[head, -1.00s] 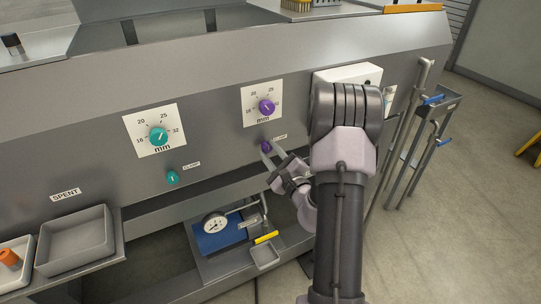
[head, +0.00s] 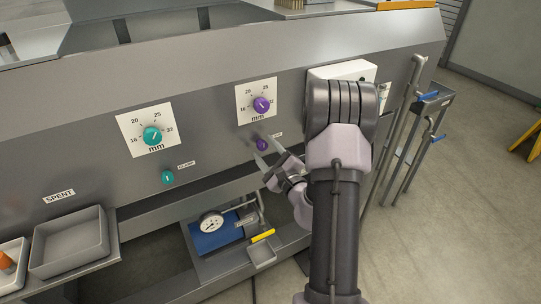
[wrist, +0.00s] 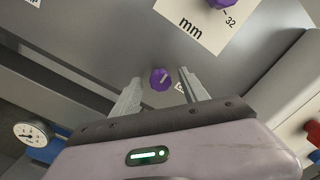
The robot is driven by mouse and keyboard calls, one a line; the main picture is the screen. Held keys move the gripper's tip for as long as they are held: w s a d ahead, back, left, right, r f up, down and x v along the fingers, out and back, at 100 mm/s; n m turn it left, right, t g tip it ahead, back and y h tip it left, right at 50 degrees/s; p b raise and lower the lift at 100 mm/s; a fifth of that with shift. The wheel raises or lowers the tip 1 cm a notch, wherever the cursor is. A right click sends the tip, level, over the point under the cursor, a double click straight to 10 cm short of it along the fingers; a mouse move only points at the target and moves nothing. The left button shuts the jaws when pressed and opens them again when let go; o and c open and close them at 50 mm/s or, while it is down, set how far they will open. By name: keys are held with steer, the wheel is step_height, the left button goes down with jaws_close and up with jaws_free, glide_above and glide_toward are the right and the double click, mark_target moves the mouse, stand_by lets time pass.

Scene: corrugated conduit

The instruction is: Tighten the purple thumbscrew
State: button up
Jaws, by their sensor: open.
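The purple thumbscrew (head: 261,145) is a small knob on the grey panel, below the purple mm dial (head: 262,105) and beside a clamp label. In the wrist view the thumbscrew (wrist: 160,79) shows a pale line on its face and appears between my two fingers, nearer the middle of the gap. My gripper (head: 267,163) is open, just below and in front of the thumbscrew in the head view. The fingers (wrist: 158,88) are apart with nothing held. How far they are from the panel is hard to tell.
A teal dial (head: 152,136) and a teal thumbscrew (head: 167,177) are to the left. Below are a gauge (head: 211,222) on a blue base, a yellow-handled item (head: 263,236) and a grey spent tray (head: 70,243). A white box (head: 342,71) is behind my arm.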

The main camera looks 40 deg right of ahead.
steer(key=r+p+v, duration=0.1)
steer(key=p+v, duration=0.4)
steer(key=v, duration=1.2)
steer(key=shift+f, duration=0.35)
steer(key=shift+s+a, duration=0.1)
